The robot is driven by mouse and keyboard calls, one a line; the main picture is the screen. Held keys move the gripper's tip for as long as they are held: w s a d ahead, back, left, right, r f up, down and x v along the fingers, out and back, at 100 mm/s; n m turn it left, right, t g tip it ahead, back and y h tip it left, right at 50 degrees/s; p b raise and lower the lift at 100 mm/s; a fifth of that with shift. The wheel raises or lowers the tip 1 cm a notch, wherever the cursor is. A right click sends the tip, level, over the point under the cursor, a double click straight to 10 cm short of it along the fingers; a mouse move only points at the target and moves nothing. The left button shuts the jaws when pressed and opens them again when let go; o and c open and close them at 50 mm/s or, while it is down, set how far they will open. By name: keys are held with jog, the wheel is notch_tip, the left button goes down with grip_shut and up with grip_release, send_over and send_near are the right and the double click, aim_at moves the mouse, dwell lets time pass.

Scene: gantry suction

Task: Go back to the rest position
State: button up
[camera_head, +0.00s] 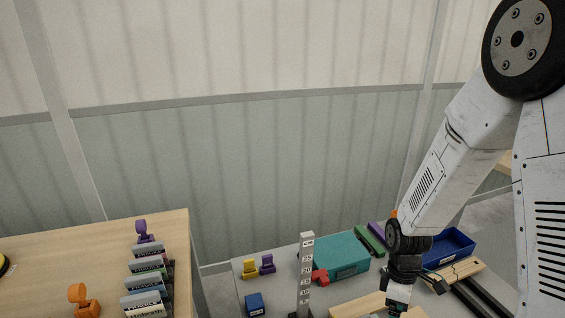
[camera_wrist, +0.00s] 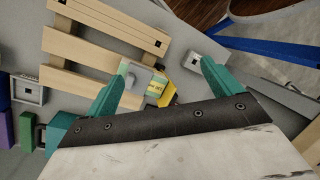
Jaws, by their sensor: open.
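My gripper (camera_wrist: 166,66) is open in the wrist view, its two teal fingers spread apart. A small yellow piece with a grey part and a label (camera_wrist: 162,92) shows below and between the fingers. I cannot tell how far it is from them, and nothing is visibly held. A slatted wooden pallet (camera_wrist: 95,48) lies at the upper left, partly behind the left finger. In the head view my arm reaches down at the right, with its wrist low over the grey table (camera_head: 240,285); the fingers are cut off or hidden there.
On the grey table stand a teal box (camera_head: 340,255), a blue tray (camera_head: 452,246), an upright marked post (camera_head: 306,270), a red piece (camera_head: 320,276) and a blue block (camera_head: 255,304). A wooden table (camera_head: 60,255) at left holds a row of grey packages (camera_head: 146,284).

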jog(key=s+r+m+t, duration=0.1)
jog(key=s+r+m, duration=0.3)
jog(key=r, duration=0.6)
jog(key=s+r+m+t, duration=0.2)
jog(key=s+r, duration=0.4)
jog(key=r, duration=0.4)
jog(key=s+r+m+t, duration=0.1)
jog(key=s+r+m, duration=0.4)
jog(key=r, duration=0.5)
jog(key=shift+s+a+m, duration=0.3)
jog(key=shift+s+a, duration=0.1)
jog(key=shift+s, duration=0.15)
